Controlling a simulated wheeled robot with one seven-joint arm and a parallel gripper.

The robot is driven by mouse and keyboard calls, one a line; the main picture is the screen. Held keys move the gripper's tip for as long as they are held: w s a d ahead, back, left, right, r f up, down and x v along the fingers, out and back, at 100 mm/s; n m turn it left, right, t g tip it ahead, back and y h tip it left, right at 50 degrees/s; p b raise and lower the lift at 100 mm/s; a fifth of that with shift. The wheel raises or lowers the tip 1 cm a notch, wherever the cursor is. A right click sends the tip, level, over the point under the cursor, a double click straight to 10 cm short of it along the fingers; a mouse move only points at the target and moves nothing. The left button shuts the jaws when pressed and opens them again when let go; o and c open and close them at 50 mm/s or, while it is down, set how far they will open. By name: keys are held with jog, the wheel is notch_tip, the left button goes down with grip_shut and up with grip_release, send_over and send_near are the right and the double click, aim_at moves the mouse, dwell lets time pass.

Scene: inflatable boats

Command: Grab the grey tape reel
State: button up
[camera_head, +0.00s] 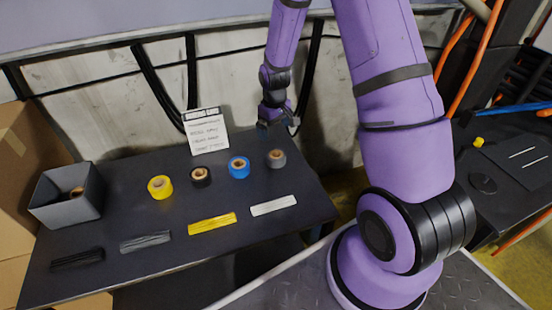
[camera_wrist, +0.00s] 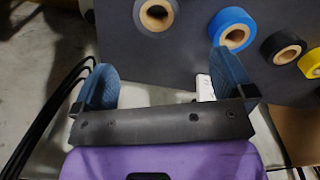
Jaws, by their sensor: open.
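The grey tape reel (camera_head: 276,158) lies on the dark table, at the right end of a row of tape reels. In the wrist view the grey reel (camera_wrist: 137,13) is at the top, partly cut off by the frame edge, beyond the gap between my fingers. My gripper (camera_head: 278,118) is in the air above the table's back edge, behind the grey reel. In the wrist view my gripper (camera_wrist: 165,75) has its two blue-padded fingers wide apart, with nothing between them.
Blue (camera_head: 238,167), black (camera_head: 201,176) and yellow (camera_head: 160,187) reels stand left of the grey one. Flat strips (camera_head: 212,223) lie in front. A grey bin (camera_head: 72,212) is at the left. A paper sign (camera_head: 206,131) stands at the back.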

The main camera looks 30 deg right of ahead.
aim_at(276, 156)
jog(key=f, duration=1.3)
jog(key=shift+d+f, duration=0.2)
jog(key=shift+d, duration=0.05)
jog(key=c, duration=1)
jog(key=shift+c, duration=0.2)
